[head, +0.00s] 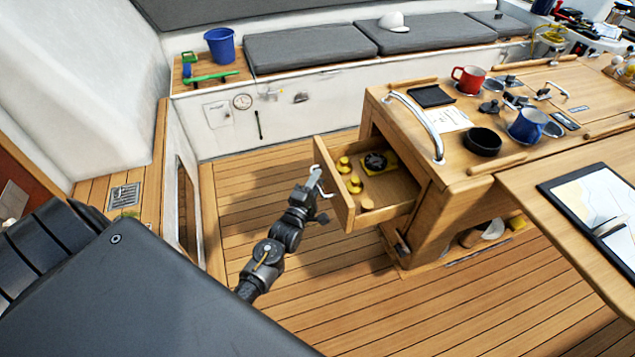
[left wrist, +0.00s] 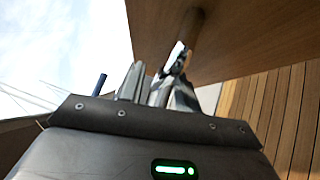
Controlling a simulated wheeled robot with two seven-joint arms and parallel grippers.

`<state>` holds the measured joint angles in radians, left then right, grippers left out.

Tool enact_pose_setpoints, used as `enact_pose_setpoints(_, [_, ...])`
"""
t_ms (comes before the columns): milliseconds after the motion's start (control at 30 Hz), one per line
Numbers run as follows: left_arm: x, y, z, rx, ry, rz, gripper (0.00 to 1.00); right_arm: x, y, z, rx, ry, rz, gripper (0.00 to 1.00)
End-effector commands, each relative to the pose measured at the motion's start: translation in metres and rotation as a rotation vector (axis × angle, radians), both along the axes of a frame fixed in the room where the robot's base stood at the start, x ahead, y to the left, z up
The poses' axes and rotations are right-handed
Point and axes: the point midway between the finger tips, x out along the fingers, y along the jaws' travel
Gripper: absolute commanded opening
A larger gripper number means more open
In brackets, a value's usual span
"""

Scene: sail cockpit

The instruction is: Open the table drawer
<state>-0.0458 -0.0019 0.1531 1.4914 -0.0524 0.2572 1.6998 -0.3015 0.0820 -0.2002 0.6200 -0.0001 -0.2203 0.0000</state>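The table drawer (head: 347,212) is pulled well out from the left end of the wooden table (head: 447,207). Its inside shows, with several yellow items (head: 355,184) and a dark round item (head: 375,162) in it. My left gripper (head: 318,181) is at the outer face of the drawer front. My right gripper is not in view.
On the table top are a red mug (head: 468,79), a blue mug (head: 527,126), a black bowl (head: 483,141) and a curved metal rail (head: 420,122). A cushioned bench (head: 310,47) with a blue bucket (head: 219,46) runs along the back. The plank floor (head: 300,255) left of the drawer is clear.

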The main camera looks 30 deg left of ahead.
Motion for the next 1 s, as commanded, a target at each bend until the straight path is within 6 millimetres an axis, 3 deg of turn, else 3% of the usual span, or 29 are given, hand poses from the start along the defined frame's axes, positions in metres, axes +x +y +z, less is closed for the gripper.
enact_pose_setpoints(167, [-0.009,-0.001,-0.003,0.000,0.001,0.001,0.33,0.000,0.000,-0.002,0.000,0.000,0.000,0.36])
enact_pose_setpoints(500, [-0.072,-0.007,-0.013,0.000,0.002,0.001,0.33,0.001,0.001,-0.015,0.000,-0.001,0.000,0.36])
enact_pose_setpoints(700, [-0.099,-0.010,-0.015,0.000,0.001,0.000,0.33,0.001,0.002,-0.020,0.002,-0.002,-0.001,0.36])
enact_pose_setpoints(1000, [-0.108,-0.011,-0.014,0.000,0.000,0.000,0.33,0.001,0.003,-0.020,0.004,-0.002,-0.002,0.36])
